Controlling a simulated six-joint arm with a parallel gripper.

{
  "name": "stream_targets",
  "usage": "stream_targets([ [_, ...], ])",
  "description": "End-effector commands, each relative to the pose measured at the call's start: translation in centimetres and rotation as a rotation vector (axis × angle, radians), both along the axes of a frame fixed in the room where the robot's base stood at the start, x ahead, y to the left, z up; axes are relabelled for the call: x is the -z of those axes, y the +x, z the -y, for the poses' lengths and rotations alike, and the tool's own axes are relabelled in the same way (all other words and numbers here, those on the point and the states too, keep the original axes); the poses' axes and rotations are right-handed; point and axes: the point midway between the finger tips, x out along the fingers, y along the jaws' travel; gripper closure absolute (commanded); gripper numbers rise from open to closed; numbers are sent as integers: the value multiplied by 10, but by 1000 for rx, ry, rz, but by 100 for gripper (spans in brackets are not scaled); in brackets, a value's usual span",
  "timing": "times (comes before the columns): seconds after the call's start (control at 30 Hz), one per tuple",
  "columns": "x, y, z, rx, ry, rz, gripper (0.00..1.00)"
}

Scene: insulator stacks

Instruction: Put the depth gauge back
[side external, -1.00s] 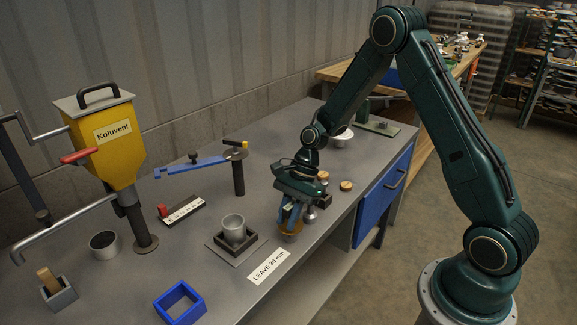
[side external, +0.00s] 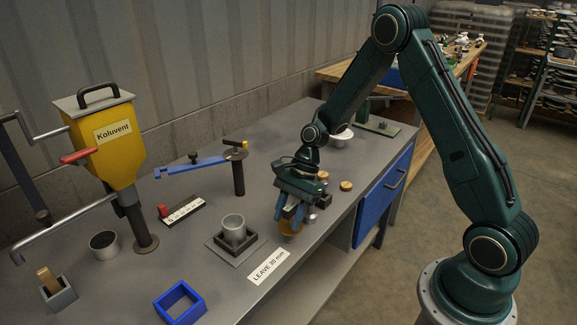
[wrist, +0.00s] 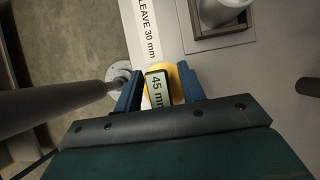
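The depth gauge (wrist: 158,90) shows in the wrist view as a small display reading "45 mm" above a round yellow part. In the side view its yellow-orange lower part (side external: 290,229) shows at the table's front edge, beneath my gripper (side external: 291,212). The wrist view shows my gripper (wrist: 160,88) with one blue finger on each side of the display. The fingers are apart, with a gap between display and right finger. The left finger is very close to the display; I cannot tell whether they touch. Most of the gauge is hidden in the side view.
A metal cup (side external: 233,227) stands in a dark square holder, left of my gripper. A "LEAVE 30 mm" label (side external: 269,267) lies in front. A blue square frame (side external: 180,302) is at the lower left. Small silver and wooden-topped pieces (side external: 346,186) stand close by on the right.

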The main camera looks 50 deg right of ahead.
Motion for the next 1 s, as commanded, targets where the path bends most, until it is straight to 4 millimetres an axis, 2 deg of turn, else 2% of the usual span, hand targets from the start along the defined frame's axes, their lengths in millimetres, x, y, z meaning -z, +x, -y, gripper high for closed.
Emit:
stream_targets([
  [0.7, -88, 1, 51, 3, -1, 4, 60],
  [1.0, -100, 0, 58, 2, -1, 1, 60],
])
